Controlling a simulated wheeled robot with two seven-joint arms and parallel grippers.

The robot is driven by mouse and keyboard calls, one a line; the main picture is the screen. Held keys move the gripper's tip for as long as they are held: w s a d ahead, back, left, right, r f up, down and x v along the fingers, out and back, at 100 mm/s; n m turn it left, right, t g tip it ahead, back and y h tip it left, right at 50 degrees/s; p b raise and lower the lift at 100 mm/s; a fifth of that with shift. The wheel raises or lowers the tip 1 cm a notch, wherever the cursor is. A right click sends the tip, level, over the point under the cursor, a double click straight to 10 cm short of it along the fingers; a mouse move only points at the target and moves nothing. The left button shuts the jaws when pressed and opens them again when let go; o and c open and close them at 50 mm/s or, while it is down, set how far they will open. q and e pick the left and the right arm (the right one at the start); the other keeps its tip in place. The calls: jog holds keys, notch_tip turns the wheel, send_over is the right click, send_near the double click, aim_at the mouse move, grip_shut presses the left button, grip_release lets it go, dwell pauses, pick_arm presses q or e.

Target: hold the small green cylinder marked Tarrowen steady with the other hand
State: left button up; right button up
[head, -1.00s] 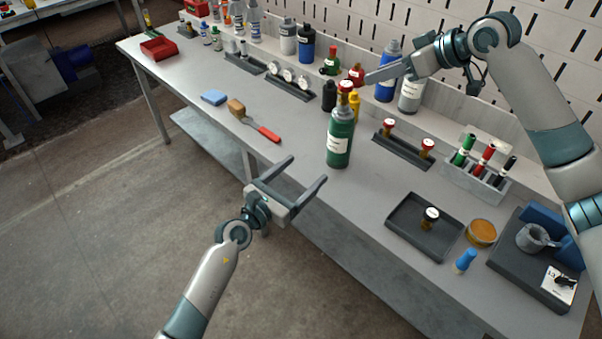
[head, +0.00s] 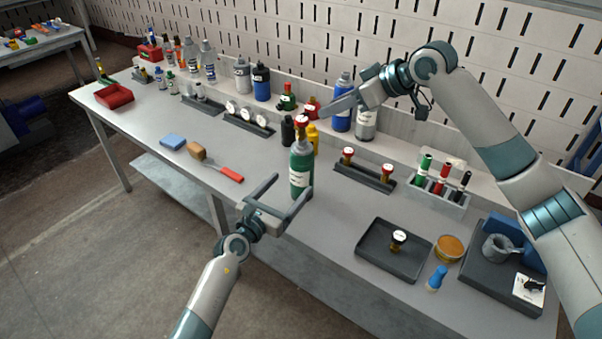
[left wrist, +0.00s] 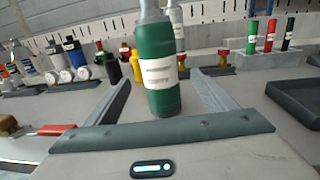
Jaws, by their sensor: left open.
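A green cylinder (head: 301,178) with a white label and grey shoulder stands upright near the bench's front edge; its label is too small to read. A red-topped fitting (head: 302,121) sits at its top. My left gripper (head: 290,186) is open, low in front of the cylinder, fingers pointing at it. In the left wrist view the cylinder (left wrist: 160,97) appears between the two fingers, touching neither; how deep it sits is unclear. My right gripper (head: 326,109) is near the fitting, seen edge-on, so its opening and any contact cannot be told.
A black bottle (head: 288,131) and a yellow bottle (head: 313,139) stand close behind the cylinder. A rack with red-topped fittings (head: 364,177) and a dark tray (head: 370,255) lie to the right. A red-handled brush (head: 230,174) lies to the left on clear bench.

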aim_at(301, 173)
pick_arm(q)
jog(key=x, duration=0.7)
jog(key=shift+w+d, duration=0.1)
jog(key=shift+w, duration=0.1)
jog(key=shift+c, duration=0.7)
